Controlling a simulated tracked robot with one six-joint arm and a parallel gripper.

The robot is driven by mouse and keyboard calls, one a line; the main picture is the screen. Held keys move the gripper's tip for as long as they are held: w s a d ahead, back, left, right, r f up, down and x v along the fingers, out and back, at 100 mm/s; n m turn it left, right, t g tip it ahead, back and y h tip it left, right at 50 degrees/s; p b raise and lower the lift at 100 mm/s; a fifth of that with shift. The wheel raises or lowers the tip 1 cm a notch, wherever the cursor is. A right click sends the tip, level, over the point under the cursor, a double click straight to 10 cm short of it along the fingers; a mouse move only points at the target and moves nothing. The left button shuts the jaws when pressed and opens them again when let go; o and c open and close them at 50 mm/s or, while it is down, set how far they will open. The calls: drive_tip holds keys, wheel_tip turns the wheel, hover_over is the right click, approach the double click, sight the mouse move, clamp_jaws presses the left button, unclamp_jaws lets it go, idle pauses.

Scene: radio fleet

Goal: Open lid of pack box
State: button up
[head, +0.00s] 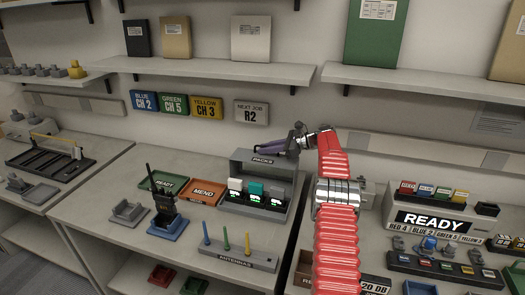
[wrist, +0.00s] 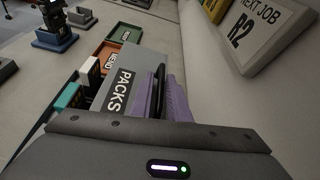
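The pack box (head: 254,206) stands on the middle bench and holds white and teal packs (head: 254,188) in a row. Its grey lid (head: 241,167) stands raised behind the packs, with a PACKS label near its top edge. The lid also shows in the wrist view (wrist: 131,66), with the packs to its left. My gripper (head: 262,149) has purple fingers and is at the lid's top edge, on the wall side.
A green tray (head: 163,181) and an orange MEND tray (head: 206,192) lie left of the box. A radio (head: 166,200) stands in a blue holder. An antenna rack (head: 237,256) is in front. The wall with its NEXT JOB sign (head: 251,113) is close behind.

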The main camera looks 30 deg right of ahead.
drive_tip(key=shift+d, duration=0.15)
drive_tip(key=shift+s+d+r, duration=0.2)
drive_tip(key=shift+s+d, duration=0.1)
wheel_tip(320, 180, up, 5)
hover_over(297, 160)
drive_tip(key=shift+f, duration=0.2)
idle(0.4)
